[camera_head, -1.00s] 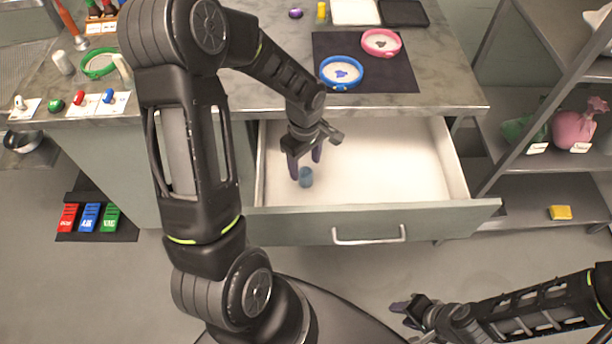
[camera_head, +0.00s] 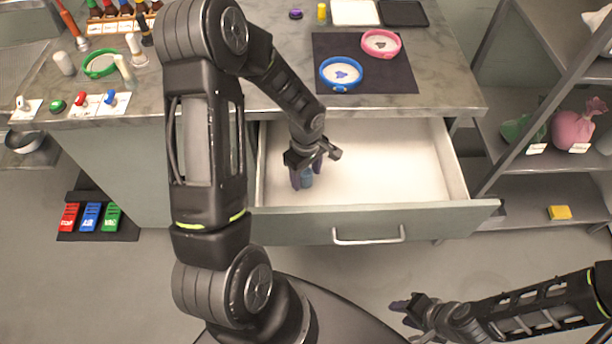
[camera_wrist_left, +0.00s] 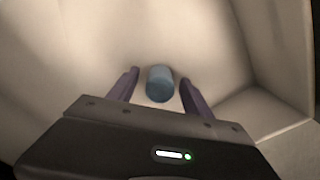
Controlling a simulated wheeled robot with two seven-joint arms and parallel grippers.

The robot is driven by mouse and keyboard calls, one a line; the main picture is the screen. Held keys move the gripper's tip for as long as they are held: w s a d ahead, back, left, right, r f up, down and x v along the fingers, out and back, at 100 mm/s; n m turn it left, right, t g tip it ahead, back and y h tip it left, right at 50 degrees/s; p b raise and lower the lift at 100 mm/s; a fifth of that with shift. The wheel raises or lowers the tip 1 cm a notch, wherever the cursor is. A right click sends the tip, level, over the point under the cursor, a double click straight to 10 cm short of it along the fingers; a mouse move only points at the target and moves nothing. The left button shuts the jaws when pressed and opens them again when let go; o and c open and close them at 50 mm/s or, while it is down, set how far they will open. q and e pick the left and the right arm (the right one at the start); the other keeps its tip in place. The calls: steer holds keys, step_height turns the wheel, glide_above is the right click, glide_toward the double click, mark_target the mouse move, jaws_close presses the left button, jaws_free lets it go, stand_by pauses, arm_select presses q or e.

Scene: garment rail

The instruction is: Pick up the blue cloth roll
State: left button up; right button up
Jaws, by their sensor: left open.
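The blue cloth roll (camera_head: 306,180) stands in the open drawer (camera_head: 400,170), near its left front corner. In the left wrist view the roll (camera_wrist_left: 160,84) is a short blue cylinder between my left gripper's fingers, with a gap on each side. My left gripper (camera_head: 302,178) is open and reaches down around the roll; it also shows in the left wrist view (camera_wrist_left: 158,92). The fingers partly hide the roll in the head view. My right gripper (camera_head: 402,312) is at the lower right, away from the drawer and empty; its fingertips are small there.
The drawer's front panel (camera_head: 440,219) and side walls surround the roll closely on the left and front. The rest of the drawer is empty. Blue (camera_head: 341,74) and pink (camera_head: 381,43) rings lie on a dark mat above. A shelf rack stands at the right.

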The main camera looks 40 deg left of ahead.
stand_by(0.4)
arm_select(q)
jaws_close()
stand_by(0.4)
